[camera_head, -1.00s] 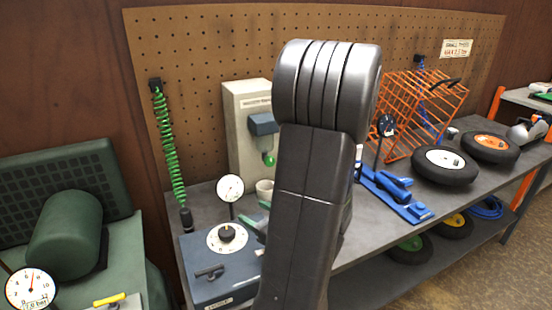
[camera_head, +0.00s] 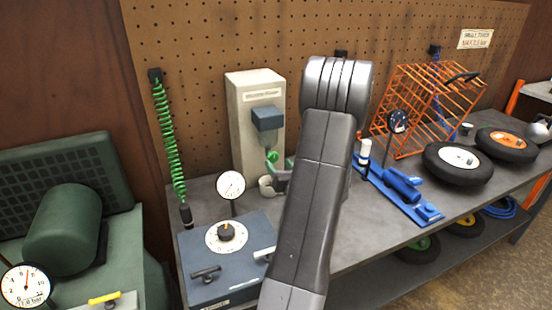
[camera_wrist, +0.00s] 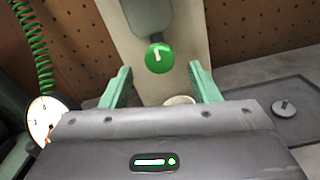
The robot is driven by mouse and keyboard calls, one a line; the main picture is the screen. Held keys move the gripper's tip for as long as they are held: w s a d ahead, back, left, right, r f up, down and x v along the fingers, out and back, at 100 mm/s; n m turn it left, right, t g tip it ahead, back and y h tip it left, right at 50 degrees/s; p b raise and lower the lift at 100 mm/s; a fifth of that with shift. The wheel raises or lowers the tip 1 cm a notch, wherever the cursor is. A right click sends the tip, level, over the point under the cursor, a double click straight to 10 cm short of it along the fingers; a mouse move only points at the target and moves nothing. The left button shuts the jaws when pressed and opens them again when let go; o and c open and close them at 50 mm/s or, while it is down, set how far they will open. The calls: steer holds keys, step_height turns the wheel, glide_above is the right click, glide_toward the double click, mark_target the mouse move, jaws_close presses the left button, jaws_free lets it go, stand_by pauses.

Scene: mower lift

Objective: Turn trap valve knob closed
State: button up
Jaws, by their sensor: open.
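A round green knob (camera_wrist: 158,57) with a white mark hangs under the blue-grey trap body on a pale upright panel (camera_wrist: 180,88). In the head view, the knob (camera_head: 272,156) shows below the blue trap (camera_head: 267,123), close to my gripper. My gripper (camera_wrist: 157,72) is open, with one green finger on each side of the knob's line in the wrist view. The knob appears just beyond the fingertips, with no visible contact. The white mark runs nearly upright, slightly tilted, in the wrist view. My arm hides part of the bench in the head view.
A pale cup (camera_head: 266,187) stands below the trap. A blue box with a dial (camera_head: 226,236) and a gauge (camera_head: 230,186) are to the left, near a green coiled hose (camera_head: 168,140). A blue tool (camera_head: 400,186) and wheels lie to the right.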

mark_target(274, 159)
steer(key=shift+x, duration=1.7)
steer(key=c, duration=1)
